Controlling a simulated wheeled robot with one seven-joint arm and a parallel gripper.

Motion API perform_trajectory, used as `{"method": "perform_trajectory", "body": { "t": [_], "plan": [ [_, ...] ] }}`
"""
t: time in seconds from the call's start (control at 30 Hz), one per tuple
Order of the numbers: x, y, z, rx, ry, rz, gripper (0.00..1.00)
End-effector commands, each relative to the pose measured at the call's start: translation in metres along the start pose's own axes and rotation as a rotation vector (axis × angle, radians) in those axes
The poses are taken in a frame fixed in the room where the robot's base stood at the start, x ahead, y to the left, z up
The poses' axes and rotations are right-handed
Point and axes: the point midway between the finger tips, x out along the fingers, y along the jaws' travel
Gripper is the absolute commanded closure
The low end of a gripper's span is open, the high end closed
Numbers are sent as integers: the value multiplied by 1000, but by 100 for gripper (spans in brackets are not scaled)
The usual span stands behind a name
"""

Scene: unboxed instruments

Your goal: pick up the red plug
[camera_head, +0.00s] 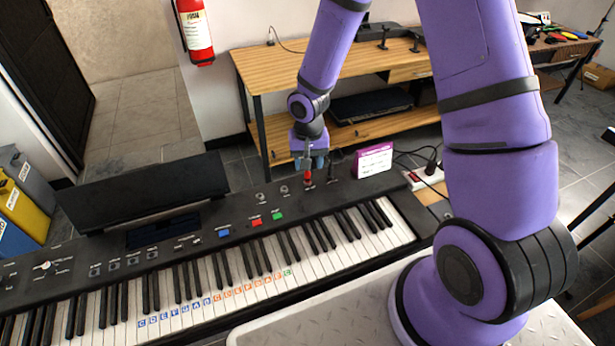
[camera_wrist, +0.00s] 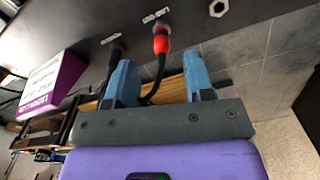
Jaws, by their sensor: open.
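The red plug (camera_head: 308,177) stands in the top panel of the black keyboard (camera_head: 215,215), near its back right. In the wrist view the red plug (camera_wrist: 161,41) sits in a labelled socket, with a black cable running from it. My gripper (camera_head: 310,164) is just above and behind the plug in the head view. In the wrist view my gripper (camera_wrist: 161,65) has its two blue fingers apart, with the plug just ahead of the gap between them. The cable passes between the fingers. Nothing is held.
A black plug (camera_wrist: 117,48) sits beside the red one, close to a finger. A white and purple box (camera_head: 373,159) stands to the right on the keyboard, near a power strip (camera_head: 425,177). A wooden shelf table (camera_head: 262,72) is behind. Empty sockets lie left of the plug.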

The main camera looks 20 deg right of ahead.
Motion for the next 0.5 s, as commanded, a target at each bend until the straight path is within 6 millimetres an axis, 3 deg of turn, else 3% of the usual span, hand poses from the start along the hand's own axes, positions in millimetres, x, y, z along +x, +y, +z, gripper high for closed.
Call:
{"method": "perform_trajectory", "body": {
  "t": [0.3, 0.5],
  "plan": [
    [40, -3, 2, -1, -2, 1, 52],
    [48, -3, 2, 0, 0, 0, 52]
  ]
}}
